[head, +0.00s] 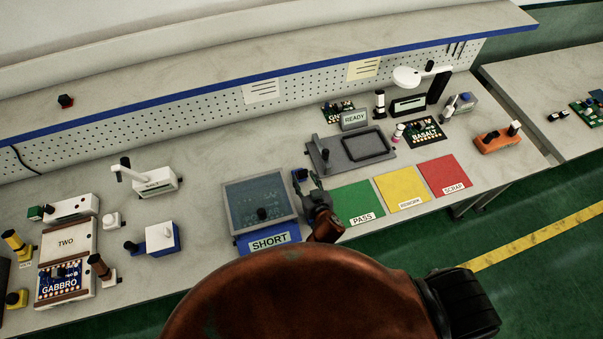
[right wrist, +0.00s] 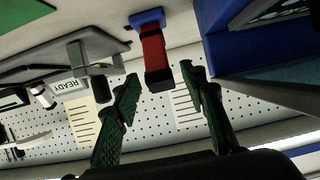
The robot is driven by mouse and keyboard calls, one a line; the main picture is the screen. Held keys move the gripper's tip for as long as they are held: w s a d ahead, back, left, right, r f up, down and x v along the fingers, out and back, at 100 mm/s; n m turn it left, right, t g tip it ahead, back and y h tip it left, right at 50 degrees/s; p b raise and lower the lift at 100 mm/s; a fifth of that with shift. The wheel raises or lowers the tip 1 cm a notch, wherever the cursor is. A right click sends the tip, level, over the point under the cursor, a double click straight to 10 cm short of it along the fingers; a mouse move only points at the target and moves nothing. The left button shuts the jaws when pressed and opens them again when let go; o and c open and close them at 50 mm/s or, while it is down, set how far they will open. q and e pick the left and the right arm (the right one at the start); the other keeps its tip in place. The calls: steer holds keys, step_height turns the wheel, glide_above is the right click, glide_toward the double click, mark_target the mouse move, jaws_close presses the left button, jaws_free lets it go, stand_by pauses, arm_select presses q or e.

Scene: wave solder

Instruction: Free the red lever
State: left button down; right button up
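The red lever (right wrist: 153,55) shows in the right wrist view, with a blue mount at one end and a black part at the other. My right gripper (right wrist: 160,98) is open, with one dark green finger on each side of the lever's black end. My left gripper is not in view.
A grey fixture (head: 325,164) with a READY sign (head: 354,119) stands behind the right gripper. The green PASS mat (head: 357,201), yellow mat (head: 402,186) and red SCRAP mat (head: 445,174) lie bare to the right. The white-and-blue box (head: 160,238) stands left of the SHORT box.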

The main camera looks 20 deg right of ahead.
mark_target(302, 173)
steer(key=shift+x, duration=2.1)
steer(key=shift+c, duration=0.3)
jaws_close()
